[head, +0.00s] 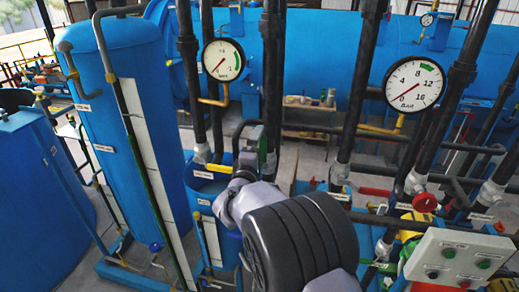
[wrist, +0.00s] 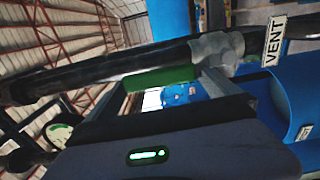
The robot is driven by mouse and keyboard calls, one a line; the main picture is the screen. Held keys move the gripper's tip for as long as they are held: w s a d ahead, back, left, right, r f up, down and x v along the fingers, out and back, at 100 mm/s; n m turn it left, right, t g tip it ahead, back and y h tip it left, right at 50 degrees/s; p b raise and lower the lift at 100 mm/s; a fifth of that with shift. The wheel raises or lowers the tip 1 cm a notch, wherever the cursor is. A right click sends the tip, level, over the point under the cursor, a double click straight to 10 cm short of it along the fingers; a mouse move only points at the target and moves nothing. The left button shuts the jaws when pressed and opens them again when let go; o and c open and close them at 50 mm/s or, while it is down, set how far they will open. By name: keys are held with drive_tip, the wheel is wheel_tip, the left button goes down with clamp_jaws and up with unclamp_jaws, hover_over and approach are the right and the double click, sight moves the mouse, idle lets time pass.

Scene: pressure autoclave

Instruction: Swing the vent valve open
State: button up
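In the wrist view, a white VENT label (wrist: 273,41) stands beside a grey valve body (wrist: 216,51) on a black pipe (wrist: 110,72). A green handle (wrist: 160,78) lies along the pipe, just beyond my gripper. My gripper (wrist: 164,84) has its two fingers wide apart, with the green handle showing across the gap. I cannot tell whether the fingers touch it.
Two round gauges, left (head: 223,60) and right (head: 414,84), hang near the pipes. A blue column (head: 130,110) stands at left. A red-handled valve (head: 375,191) and a grey control box (head: 462,256) are at right. A blue tank (head: 330,60) lies behind.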

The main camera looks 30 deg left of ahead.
drive_tip(key=b+v, duration=0.4)
drive_tip(key=v, duration=1.3)
drive_tip(key=shift+s+b, duration=0.25)
drive_tip(key=shift+b, duration=0.1)
drive_tip(key=w+d+f+m+g+b, duration=0.2)
drive_tip(key=d+f+m+g+b, duration=0.4)
drive_tip(key=d+f+m+b, duration=1.05)
drive_tip(key=s+d+f+m+g+h+b, duration=0.2)
drive_tip(key=s+d+f+m+g+b, duration=0.3)
drive_tip(key=s+d+f+b, duration=1.3)
drive_tip(key=s+d+f+m, duration=0.2)
drive_tip(key=d+m, duration=0.2)
drive_tip(key=shift+s+f+g+b, duration=0.25)
drive_tip(key=shift+f+g+b, duration=0.05)
drive_tip(key=shift+f, duration=0.1)
